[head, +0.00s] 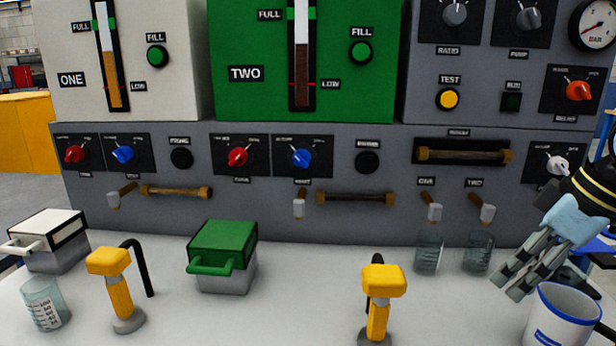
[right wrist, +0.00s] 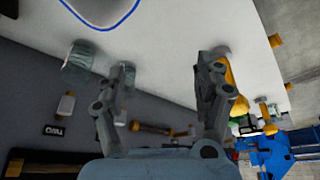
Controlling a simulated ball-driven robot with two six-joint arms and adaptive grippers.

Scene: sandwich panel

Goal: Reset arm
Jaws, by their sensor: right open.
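My right gripper (head: 520,272) is at the right of the head view, above the counter by a white mug with a blue rim (head: 562,318). Its fingers are apart and hold nothing; in the right wrist view the two fingers (right wrist: 162,88) stand wide apart. The mug also shows at the top of the right wrist view (right wrist: 100,8). Two clear beakers stand left of the gripper, one (head: 429,254) farther left and one (head: 478,253) nearer. My left gripper is not in the head view.
A control panel (head: 330,220) with knobs and handles backs the white counter (head: 300,310). On the counter stand a green-lidded box (head: 222,258), a white-lidded box (head: 50,240), a measuring beaker (head: 45,304) and two yellow-headed posts, left (head: 118,290) and right (head: 378,300). The middle front is clear.

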